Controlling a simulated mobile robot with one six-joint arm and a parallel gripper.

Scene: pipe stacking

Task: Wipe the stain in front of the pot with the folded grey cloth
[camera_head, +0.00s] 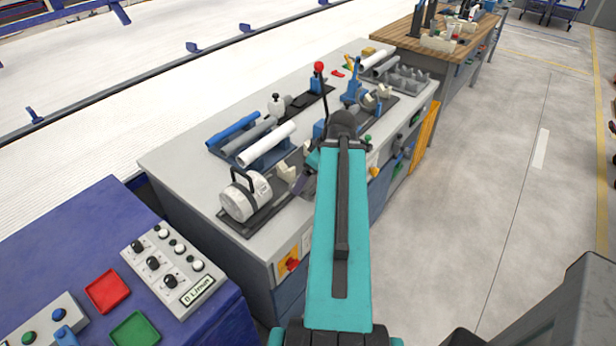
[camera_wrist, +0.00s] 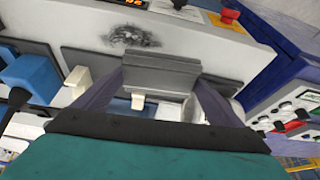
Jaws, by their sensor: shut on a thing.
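The folded grey cloth (camera_wrist: 160,72) is a dark grey slab across the middle of the wrist view. My gripper (camera_wrist: 158,88) is shut on it, with one purple finger at each side. The stain (camera_wrist: 130,36) is a black smudge on the light grey bench top, just beyond the cloth and a little left in that view. I cannot tell how high the cloth is above the bench. In the head view my gripper (camera_head: 302,187) is partly hidden by my arm, and I cannot make out the cloth or stain. A white drum with a black handle (camera_head: 243,196), possibly the pot, stands left of it.
The grey bench (camera_head: 180,160) also carries blue, grey and white pipes (camera_head: 266,146) in a rack. A red-knobbed lever (camera_head: 319,68) rises behind. A blue console (camera_head: 60,250) with knobs and coloured trays is at lower left. The floor (camera_head: 490,190) at right is clear.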

